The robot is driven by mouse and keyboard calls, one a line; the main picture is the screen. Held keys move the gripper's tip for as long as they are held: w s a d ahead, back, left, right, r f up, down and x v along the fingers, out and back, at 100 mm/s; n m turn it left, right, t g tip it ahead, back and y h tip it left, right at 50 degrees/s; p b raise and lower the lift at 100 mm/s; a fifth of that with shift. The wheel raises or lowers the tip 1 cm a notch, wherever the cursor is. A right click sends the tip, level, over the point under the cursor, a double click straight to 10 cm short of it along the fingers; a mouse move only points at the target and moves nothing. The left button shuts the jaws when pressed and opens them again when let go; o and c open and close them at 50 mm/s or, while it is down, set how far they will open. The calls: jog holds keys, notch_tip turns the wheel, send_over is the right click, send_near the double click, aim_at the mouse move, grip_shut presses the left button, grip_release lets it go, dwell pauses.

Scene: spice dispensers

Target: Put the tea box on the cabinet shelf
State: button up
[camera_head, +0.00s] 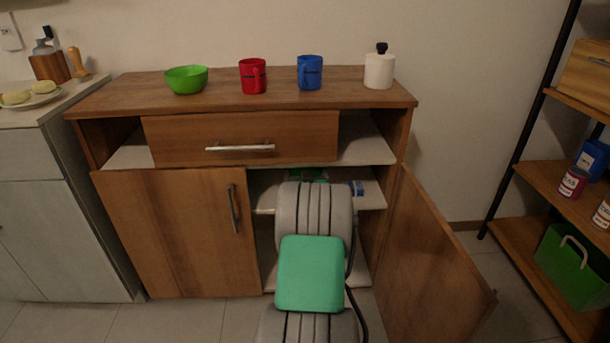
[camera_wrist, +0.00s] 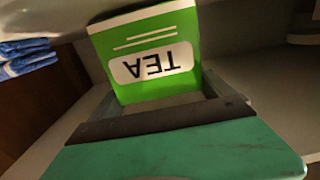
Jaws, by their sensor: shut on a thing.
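The green tea box (camera_wrist: 155,55) has a white label reading TEA, upside down in the wrist view. My gripper (camera_wrist: 162,103) is shut on the box's near end. In the head view my arm reaches through the open right side of the wooden cabinet (camera_head: 200,230) and hides the gripper. A green bit of the tea box (camera_head: 308,174) shows above the arm at the cabinet shelf (camera_head: 372,194). I cannot tell whether the box touches the shelf.
A blue and white item (camera_wrist: 25,58) lies to the left in the wrist view. The right cabinet door (camera_head: 435,255) stands open beside my arm; the left door (camera_head: 180,235) is shut. A green bowl (camera_head: 187,79), red mug (camera_head: 252,76), blue mug (camera_head: 310,72) and white canister (camera_head: 379,70) stand on top.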

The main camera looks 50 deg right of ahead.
jog(key=shift+f, duration=0.2)
jog(key=shift+f, duration=0.2)
jog(key=o, duration=1.6)
jog(key=shift+f, duration=0.1)
jog(key=shift+o, duration=1)
jog(key=shift+a+r+p, duration=0.1)
jog(key=shift+r+p, duration=0.2)
jog(key=shift+r, duration=0.1)
jog(key=p+v, duration=0.2)
jog(key=v, duration=1)
jog(key=shift+f, duration=0.2)
